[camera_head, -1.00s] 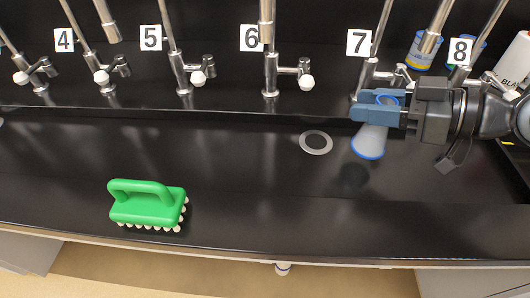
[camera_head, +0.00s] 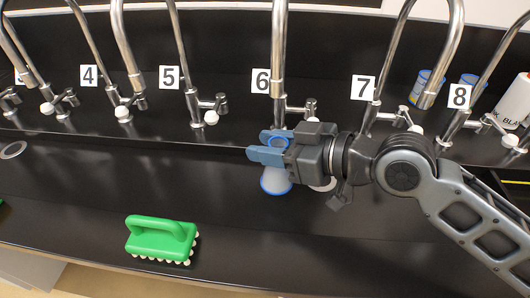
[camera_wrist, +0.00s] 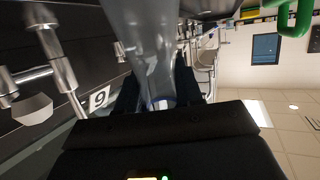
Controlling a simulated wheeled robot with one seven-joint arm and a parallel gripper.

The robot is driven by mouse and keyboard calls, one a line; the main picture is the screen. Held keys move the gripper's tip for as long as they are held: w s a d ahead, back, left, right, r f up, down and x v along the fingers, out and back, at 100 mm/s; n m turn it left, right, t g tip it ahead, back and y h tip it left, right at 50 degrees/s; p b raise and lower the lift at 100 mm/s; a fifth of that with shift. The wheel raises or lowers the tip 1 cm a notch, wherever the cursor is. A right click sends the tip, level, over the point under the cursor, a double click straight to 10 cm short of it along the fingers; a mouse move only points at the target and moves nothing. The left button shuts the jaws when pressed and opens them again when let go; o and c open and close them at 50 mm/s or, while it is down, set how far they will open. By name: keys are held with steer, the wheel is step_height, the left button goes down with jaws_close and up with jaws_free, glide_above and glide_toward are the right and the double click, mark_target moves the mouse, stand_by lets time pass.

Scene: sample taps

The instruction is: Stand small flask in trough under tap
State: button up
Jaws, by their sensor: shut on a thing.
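My gripper (camera_head: 267,147) is shut on the small flask (camera_head: 276,181), a translucent flask with a blue-rimmed base. The flask hangs nearly upright, neck between the fingers, and appears above the black trough (camera_head: 90,185). It is in front of the tap marked 6 (camera_head: 279,55), below and slightly left of its spout in the picture. Whether its base touches the trough floor is hard to tell. In the wrist view the clear flask body (camera_wrist: 150,45) extends from between the fingers.
A green brush (camera_head: 160,237) lies at the trough's front. A drain ring (camera_head: 323,185) is partly hidden behind my gripper. More numbered taps line the back, including tap 7 (camera_head: 388,60). Blue-labelled containers (camera_head: 420,85) and a white bottle (camera_head: 515,100) stand at the right.

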steer(key=shift+a, duration=0.3)
steer(key=shift+f, duration=1.8)
steer(key=shift+f, duration=0.1)
steer(key=o, duration=1)
steer(key=b+v, duration=0.2)
steer(key=v, duration=1)
steer(key=shift+a, duration=0.1)
